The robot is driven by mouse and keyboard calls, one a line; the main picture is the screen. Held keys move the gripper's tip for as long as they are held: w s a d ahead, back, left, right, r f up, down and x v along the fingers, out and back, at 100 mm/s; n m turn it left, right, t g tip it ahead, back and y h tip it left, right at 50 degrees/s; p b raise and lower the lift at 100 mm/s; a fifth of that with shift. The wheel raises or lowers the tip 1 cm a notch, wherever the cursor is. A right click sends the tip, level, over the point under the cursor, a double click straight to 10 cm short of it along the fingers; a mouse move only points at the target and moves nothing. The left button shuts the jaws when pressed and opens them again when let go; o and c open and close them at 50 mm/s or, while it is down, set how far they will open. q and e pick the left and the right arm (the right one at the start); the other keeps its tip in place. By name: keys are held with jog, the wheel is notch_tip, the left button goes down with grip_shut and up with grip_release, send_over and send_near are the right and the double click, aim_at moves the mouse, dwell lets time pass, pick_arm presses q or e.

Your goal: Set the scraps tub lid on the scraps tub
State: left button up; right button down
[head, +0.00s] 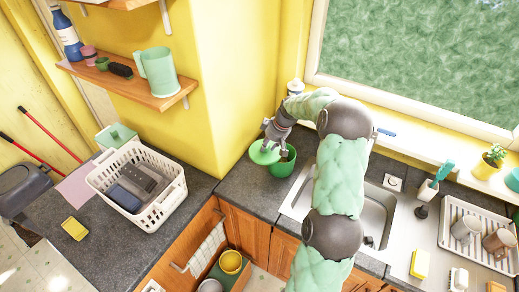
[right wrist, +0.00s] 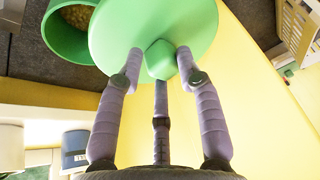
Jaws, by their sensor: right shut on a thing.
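The scraps tub lid (head: 262,155) is a light green disc with a knob. My right gripper (head: 272,143) is shut on the lid's knob; in the right wrist view its three fingers (right wrist: 158,68) close around the knob and the lid (right wrist: 200,25) spreads out beyond them. The green scraps tub (head: 285,165) stands on the dark counter, just right of the lid in the head view. In the right wrist view the open tub (right wrist: 52,40) shows brownish scraps inside, and the lid overlaps part of its rim. My left gripper is not in view.
The sink (head: 376,205) lies right of the tub, partly behind my right arm. A white basket (head: 167,205) stands on the left counter. A shelf (head: 150,97) with a green mug (head: 160,75) juts from the yellow wall. Bare counter (head: 240,188) lies left of the tub.

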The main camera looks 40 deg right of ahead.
pick_arm(q)
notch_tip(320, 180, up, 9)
jog(key=p, duration=0.7)
jog(key=shift+p, duration=0.35)
pick_arm(e)
jog(key=d+r+m, duration=0.1)
jog(key=d, duration=1)
pick_arm(q)
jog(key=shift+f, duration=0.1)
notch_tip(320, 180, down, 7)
jog(key=b, duration=0.7)
pick_arm(e)
notch_tip(320, 180, down, 7)
jog(key=shift+m, duration=0.3)
jog(key=shift+f, duration=0.1)
